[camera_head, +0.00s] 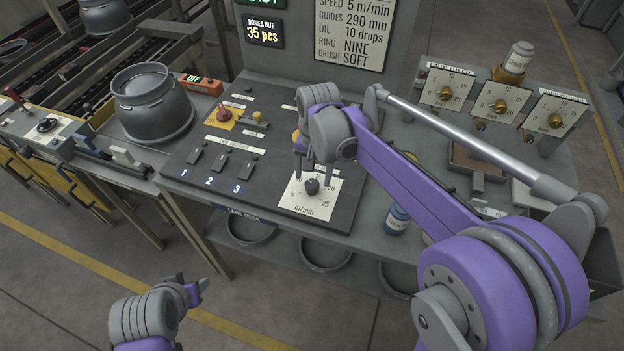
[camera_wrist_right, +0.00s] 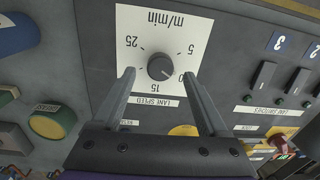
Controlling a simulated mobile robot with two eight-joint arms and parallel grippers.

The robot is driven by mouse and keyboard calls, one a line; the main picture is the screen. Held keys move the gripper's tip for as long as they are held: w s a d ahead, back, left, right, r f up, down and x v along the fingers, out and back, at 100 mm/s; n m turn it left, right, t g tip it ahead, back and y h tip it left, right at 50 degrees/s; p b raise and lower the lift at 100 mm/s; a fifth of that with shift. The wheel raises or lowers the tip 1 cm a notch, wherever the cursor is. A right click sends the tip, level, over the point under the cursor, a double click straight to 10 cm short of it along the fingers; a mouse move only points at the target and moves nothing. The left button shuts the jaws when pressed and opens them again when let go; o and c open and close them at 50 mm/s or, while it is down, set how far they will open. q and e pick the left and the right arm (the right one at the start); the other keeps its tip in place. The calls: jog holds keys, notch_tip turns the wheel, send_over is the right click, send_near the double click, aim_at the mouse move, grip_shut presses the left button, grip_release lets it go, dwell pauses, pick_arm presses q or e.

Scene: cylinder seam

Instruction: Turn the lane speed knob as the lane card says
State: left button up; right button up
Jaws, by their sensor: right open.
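The lane speed knob (camera_head: 312,186) is a small dark knob on a white m/min dial plate (camera_head: 297,201). In the right wrist view the knob (camera_wrist_right: 161,67) shows upside down, its white mark pointing to the lower right, near a number partly hidden by a finger, between 15 and 5. My right gripper (camera_head: 313,174) is open above the dial, one finger to each side of the knob; its fingers also show in the wrist view (camera_wrist_right: 159,75), and I cannot tell if they touch. The lane card (camera_head: 352,30) reads speed 5 m/min. My left gripper (camera_head: 196,288) is low, away from the panel.
Numbered lane switches (camera_head: 218,160) and a red knob on a yellow plate (camera_head: 224,114) sit left of the dial. A grey metal pot (camera_head: 153,103) stands further left. Three white dials (camera_head: 498,105) stand at the right. A blue bottle (camera_head: 397,218) is right of the panel.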

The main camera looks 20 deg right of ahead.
aim_at(312, 185)
jog(key=shift+f, duration=1.3)
grip_shut()
